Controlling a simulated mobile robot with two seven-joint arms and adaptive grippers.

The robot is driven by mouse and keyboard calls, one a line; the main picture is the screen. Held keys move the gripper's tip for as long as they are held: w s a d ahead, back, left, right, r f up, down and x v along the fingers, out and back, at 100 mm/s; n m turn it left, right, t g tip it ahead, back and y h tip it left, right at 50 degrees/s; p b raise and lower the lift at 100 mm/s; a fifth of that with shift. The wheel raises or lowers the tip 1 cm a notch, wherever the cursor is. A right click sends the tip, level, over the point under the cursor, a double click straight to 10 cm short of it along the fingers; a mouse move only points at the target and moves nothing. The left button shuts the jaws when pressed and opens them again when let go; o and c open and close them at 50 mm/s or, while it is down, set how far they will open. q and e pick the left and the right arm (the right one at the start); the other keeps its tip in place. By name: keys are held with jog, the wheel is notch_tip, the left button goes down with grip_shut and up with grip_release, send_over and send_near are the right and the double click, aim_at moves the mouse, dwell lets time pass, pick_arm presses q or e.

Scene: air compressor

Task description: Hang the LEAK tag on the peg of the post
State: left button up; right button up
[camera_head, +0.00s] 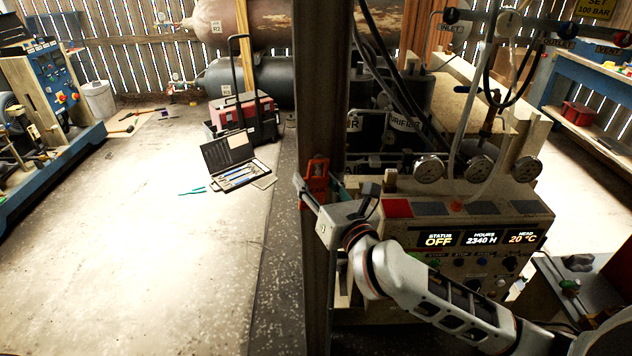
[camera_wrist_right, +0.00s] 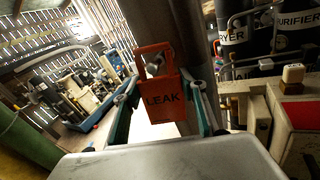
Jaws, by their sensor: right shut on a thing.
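The orange LEAK tag (camera_head: 317,170) is upright against the brown post (camera_head: 321,90) in the head view. My right gripper (camera_head: 335,190) is shut on the tag, with its fingers at the tag's sides. In the right wrist view the tag (camera_wrist_right: 163,98) shows its black lettering between the two fingers of my right gripper (camera_wrist_right: 163,90). A grey metallic shape (camera_wrist_right: 154,66), perhaps the peg, shows in the opening at the tag's top. I cannot tell whether it passes through. The post (camera_wrist_right: 178,30) rises just behind the tag. My left gripper is out of view.
The compressor panel (camera_head: 470,215), with gauges and lit displays, stands close on the right of the post. An open tool case (camera_head: 236,165) and a red toolbox (camera_head: 240,112) lie on the floor at left. The floor left of the post is mostly clear.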

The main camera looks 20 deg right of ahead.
jog(key=shift+f, duration=0.5)
dwell(0.6)
dwell(0.3)
jog(key=o, duration=1.2)
jog(key=shift+d, duration=0.1)
